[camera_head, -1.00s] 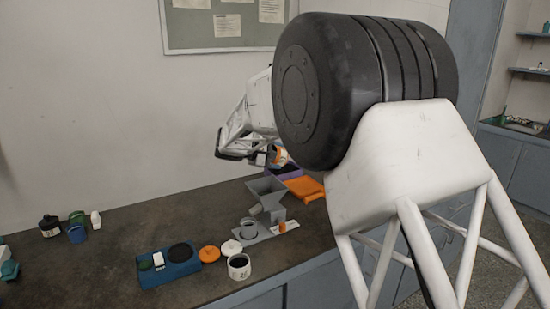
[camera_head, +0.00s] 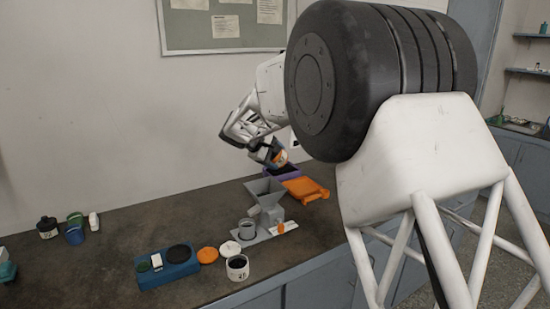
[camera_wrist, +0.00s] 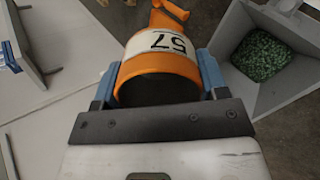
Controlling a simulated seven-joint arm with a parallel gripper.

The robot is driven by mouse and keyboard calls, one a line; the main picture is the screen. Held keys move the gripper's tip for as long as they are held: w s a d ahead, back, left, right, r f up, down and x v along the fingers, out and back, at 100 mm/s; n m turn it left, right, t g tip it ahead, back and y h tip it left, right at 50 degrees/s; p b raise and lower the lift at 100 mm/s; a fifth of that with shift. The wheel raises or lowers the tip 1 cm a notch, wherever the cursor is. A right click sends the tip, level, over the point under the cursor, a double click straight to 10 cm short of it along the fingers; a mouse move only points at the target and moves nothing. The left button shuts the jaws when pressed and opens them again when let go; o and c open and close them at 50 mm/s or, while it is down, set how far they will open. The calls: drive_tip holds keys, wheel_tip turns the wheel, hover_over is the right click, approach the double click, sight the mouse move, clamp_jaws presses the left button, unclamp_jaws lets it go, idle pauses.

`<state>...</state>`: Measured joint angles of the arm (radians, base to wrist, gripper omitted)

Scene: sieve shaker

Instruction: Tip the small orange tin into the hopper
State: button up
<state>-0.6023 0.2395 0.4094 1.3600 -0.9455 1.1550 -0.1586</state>
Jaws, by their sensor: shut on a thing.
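My gripper (camera_head: 266,152) is shut on the small orange tin (camera_head: 281,158), holding it in the air above and behind the grey hopper (camera_head: 265,188). In the wrist view the tin (camera_wrist: 165,55) sits between the two blue fingers (camera_wrist: 158,85). Its white label reads 57 upside down, and its dark open mouth faces the near side of that picture; its contents cannot be made out. The hopper (camera_wrist: 228,35) shows to the right of the tin, apart from it, with green granules (camera_wrist: 262,55) inside.
An orange tray (camera_head: 305,190) and a purple one (camera_head: 283,172) lie behind the hopper. Several small containers (camera_head: 74,234) stand at left.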

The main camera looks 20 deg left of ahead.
drive_tip(key=shift+g+y, duration=0.8)
drive_tip(key=shift+d, duration=0.15)
drive_tip(key=shift+g+y, duration=1.5)
drive_tip(key=shift+g+y, duration=0.3)
drive_tip(key=shift+s+a+r+g+y, duration=0.1)
drive_tip(key=shift+a+r+g+y, duration=0.1)
drive_tip(key=shift+g+y, duration=0.25)
drive_tip(key=shift+s+a+r+g+y, duration=0.1)
drive_tip(key=shift+r+g+y, duration=0.05)
drive_tip(key=shift+g+y, duration=0.3)
